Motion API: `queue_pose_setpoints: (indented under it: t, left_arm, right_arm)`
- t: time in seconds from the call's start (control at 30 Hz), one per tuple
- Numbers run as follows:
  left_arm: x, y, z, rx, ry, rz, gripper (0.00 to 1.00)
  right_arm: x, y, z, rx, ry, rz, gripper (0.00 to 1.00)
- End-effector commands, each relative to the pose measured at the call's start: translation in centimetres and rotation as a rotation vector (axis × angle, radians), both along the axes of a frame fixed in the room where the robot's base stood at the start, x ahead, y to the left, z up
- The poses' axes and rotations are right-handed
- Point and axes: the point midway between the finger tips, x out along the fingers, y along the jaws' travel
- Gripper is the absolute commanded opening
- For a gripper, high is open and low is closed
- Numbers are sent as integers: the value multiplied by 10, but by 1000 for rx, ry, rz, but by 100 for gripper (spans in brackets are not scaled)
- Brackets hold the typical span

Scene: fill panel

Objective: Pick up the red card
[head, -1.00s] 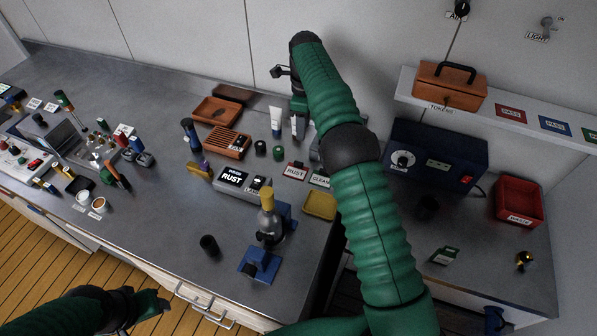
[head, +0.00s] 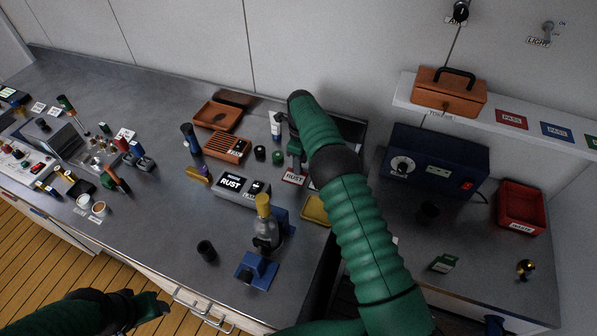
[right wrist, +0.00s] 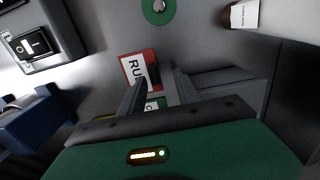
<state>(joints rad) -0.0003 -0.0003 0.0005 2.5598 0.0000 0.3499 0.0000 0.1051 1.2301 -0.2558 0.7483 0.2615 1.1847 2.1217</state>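A red-bordered card marked RUST (head: 293,178) lies flat on the grey bench, left of my right arm. It also shows in the right wrist view (right wrist: 137,68), just beyond my right fingertips and partly covered by the left-hand finger. A green-edged card (right wrist: 155,104) shows between the fingers. My right gripper (head: 296,155) is just behind the RUST card in the head view, above the bench; its fingers (right wrist: 160,82) are apart with nothing held. My left gripper (head: 150,304) hangs off the bench's front edge, its fingers unclear.
A grey RUST display box (head: 241,188), a yellow tray (head: 316,210) and a blue microscope (head: 262,262) stand near the card. Small round jars (head: 278,157) and a tube (head: 276,125) stand behind it. A red PASS card (head: 511,119) is on the wall shelf.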

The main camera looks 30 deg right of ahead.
Motion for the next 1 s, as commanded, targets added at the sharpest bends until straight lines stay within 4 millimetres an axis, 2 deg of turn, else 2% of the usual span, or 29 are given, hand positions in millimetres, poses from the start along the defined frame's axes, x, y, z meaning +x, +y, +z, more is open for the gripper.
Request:
queue_pose_setpoints:
  t: [0.1, 0.3, 0.6, 1.0]
  left_arm:
    - [0, 0, 3, 0, 0, 0, 55]
    - [0, 0, 2, 0, 1, 1, 55]
    - [0, 0, 2, 0, 1, 1, 55]
    - [0, 0, 2, 0, 1, 1, 55]
  right_arm:
    - [0, 2, -11, -2, 2, 1, 38]
    - [1, 2, -13, -2, -1, 1, 38]
    - [0, -1, -13, 1, -1, 0, 0]
    - [0, 1, -14, -1, 2, 0, 0]
